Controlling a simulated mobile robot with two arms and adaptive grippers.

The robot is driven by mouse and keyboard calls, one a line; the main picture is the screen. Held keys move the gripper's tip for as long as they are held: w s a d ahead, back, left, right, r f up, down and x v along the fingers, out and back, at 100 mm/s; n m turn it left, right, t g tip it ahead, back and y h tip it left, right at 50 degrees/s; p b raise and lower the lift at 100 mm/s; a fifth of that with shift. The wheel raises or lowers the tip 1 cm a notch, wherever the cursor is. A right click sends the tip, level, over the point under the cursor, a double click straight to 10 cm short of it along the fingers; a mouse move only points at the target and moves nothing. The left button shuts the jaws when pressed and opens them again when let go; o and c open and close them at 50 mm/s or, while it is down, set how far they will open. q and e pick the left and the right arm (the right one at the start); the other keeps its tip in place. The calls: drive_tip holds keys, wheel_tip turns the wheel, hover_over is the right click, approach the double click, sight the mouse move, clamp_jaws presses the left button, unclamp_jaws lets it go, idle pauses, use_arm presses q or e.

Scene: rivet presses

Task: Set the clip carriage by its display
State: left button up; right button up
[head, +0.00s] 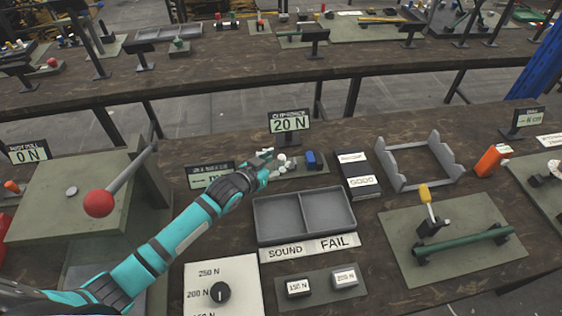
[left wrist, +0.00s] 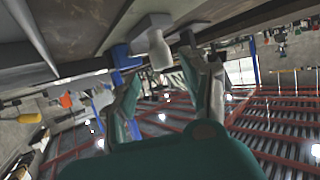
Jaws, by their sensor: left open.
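The clip force display (head: 289,122) reads 20 N and stands at the back middle of the bench. Below it is a small grey plate (head: 312,170) with a blue block (head: 311,159) and a pale knob, which I take for the clip carriage. My left gripper (head: 272,167) is at the plate's left end, open, beside the pale knob. In the left wrist view the pale knob (left wrist: 160,52) shows between the open fingers of the left gripper (left wrist: 160,72); contact cannot be told. The blue block also shows there (left wrist: 122,56). My right gripper is out of view.
A grey two-part tray (head: 304,195) marked SOUND and FAIL is in front of the plate. A black GOOD box (head: 359,177) and a grey cradle (head: 420,185) are to the right. A red-knobbed lever press (head: 98,204) stands left. A dial panel (head: 222,278) is in front.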

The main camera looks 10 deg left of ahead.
sight(280, 159)
use_arm(q)
drive_tip(key=shift+w+d+f+b, duration=0.15)
drive_tip(key=shift+w+f+b, duration=0.3)
drive_tip(key=shift+w, duration=0.2)
drive_tip(key=shift+w+d+f+b, duration=0.1)
drive_tip(key=shift+w+f+b, duration=0.35)
drive_tip(key=shift+w, duration=0.15)
drive_tip(key=shift+w+d, duration=0.1)
drive_tip(key=shift+w, duration=0.25)
drive_tip(key=shift+w+b, duration=0.1)
drive_tip(key=shift+b, duration=0.2)
drive_tip(key=shift+d, duration=0.15)
drive_tip(key=shift+r, duration=0.1)
drive_tip(key=c, duration=0.8)
clamp_jaws()
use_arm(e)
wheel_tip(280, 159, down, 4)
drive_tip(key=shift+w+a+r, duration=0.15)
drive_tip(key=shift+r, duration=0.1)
